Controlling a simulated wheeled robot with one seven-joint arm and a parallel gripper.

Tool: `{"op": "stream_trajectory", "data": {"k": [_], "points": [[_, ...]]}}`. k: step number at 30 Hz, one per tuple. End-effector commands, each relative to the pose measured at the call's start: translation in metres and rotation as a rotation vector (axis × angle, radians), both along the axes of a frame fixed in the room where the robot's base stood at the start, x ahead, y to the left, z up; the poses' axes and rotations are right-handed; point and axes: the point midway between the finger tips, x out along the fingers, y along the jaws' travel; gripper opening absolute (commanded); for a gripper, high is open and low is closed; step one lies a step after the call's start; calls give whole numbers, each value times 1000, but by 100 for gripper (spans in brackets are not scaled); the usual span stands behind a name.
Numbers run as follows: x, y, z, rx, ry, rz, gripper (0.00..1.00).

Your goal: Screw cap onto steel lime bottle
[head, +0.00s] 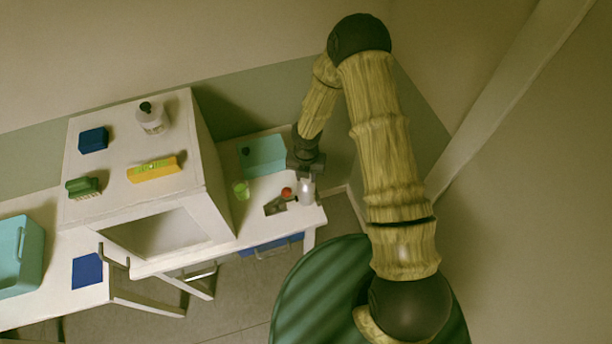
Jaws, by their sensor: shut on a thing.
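A silvery steel bottle (307,191) stands upright near the right end of the low white table. My gripper (306,173) points down right above the bottle's top and is shut. The cap is hidden between the fingers at the bottle's mouth. At this size I cannot tell whether the cap touches the bottle's neck or how far it is turned.
Beside the bottle are a red round thing (287,192), a dark flat piece (274,206) and a lime-green cup (241,190).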

Motion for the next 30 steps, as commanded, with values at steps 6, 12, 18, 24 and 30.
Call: {"op": "stream_trajectory", "data": {"k": [6,12,18,24,30], "points": [[0,0,-2,0,-1,-235,8],[0,1,-2,1,-2,-466,8],[0,0,-3,0,-2,-707,7],[0,1,-3,1,-1,-961,7],[0,1,-3,1,-1,-1226,7]]}}
